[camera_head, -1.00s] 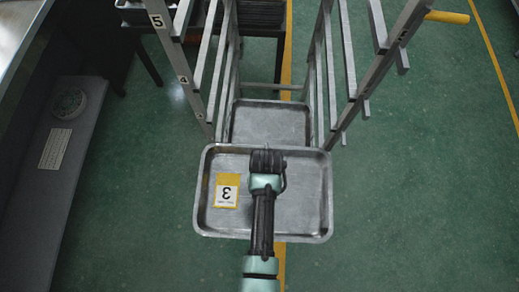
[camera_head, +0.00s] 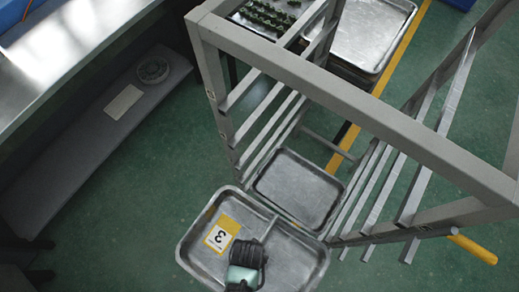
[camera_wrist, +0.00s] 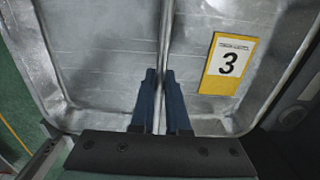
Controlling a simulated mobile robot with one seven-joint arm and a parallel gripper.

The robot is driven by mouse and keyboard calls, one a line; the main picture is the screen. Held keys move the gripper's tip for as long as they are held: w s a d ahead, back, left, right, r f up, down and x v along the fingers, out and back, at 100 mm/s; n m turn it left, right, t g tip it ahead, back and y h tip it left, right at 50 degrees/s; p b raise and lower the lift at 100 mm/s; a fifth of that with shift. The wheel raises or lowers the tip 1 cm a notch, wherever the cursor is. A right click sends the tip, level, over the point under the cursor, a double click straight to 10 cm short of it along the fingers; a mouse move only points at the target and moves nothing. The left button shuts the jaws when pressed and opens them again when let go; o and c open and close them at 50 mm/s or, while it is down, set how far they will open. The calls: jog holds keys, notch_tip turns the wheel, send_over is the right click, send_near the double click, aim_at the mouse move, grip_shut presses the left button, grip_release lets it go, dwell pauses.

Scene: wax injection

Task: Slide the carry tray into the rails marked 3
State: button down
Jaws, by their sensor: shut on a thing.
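The carry tray (camera_head: 300,262) is a shallow grey metal tray with a raised bar (camera_head: 269,229) across its middle and a yellow-edged card marked 3 (camera_head: 221,234). My gripper (camera_head: 247,258) is shut on that bar; the wrist view shows both blue fingers (camera_wrist: 158,90) pinching it (camera_wrist: 167,40), with the card (camera_wrist: 229,64) to the right. The tray is at the open front of the metal rack (camera_head: 215,95). Its far edge overlaps the rack's lower part in the picture; I cannot tell whether it touches any rails. No rail number is readable now.
Another metal tray (camera_head: 299,188) sits low inside the rack. Side rails (camera_head: 385,195) run along both sides. A top bar (camera_head: 350,110) crosses above. A bench (camera_head: 70,50) stands at left, with a grey ledge (camera_head: 90,150) below. Green floor is free at lower left.

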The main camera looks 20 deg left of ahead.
jog(key=shift+a+r, duration=0.15)
jog(key=shift+r, duration=0.15)
jog(key=shift+s, duration=0.25)
jog(key=shift+r+p, duration=0.1)
jog(key=shift+p, duration=0.3)
